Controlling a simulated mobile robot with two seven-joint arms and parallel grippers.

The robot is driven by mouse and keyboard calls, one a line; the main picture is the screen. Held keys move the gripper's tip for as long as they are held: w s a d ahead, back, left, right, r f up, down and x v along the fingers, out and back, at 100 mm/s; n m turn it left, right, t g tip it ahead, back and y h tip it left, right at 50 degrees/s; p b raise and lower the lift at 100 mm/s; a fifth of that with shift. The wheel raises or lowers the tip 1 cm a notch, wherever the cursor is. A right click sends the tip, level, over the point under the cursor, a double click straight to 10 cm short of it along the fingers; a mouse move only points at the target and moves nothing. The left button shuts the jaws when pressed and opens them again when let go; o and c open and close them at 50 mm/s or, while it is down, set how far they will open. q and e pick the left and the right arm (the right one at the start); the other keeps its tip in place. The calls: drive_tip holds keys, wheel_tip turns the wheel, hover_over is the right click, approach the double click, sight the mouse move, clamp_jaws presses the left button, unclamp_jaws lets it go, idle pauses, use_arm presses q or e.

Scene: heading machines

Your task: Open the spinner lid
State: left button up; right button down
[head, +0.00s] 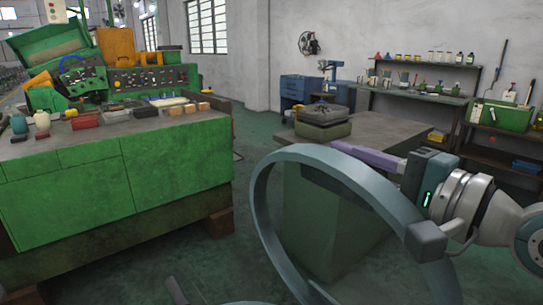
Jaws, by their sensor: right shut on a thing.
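A large grey-blue ring (268,222) stands up in the foreground, with a grey block on its right side; its bottom is cut off by the frame. I cannot tell surely whether it is the spinner lid; no other lid is clear. My right gripper (338,151) comes in from the right, its long lilac fingers pointing left. The fingertips meet the ring's upper edge, and it looks shut on the ring there, though the contact is partly hidden. My left gripper is not in view.
A green workbench (150,165) with jars and small parts stands at left. A grey-topped green table (378,132) carrying a box (325,116) stands behind the ring. Shelves line the back wall. Green floor is clear between bench and table.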

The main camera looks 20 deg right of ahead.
sight(387, 174)
drive_tip(key=c, duration=1.1)
unclamp_jaws()
drive_tip(key=shift+w+d+r, duration=0.1)
drive_tip(key=shift+r, duration=0.2)
drive_tip(key=shift+o, duration=1.3)
drive_tip(key=shift+f, duration=0.15)
drive_tip(key=v, duration=0.9)
drive_tip(key=shift+s, duration=0.25)
drive_tip(key=shift+s+d, duration=0.15)
drive_tip(key=shift+s, duration=0.05)
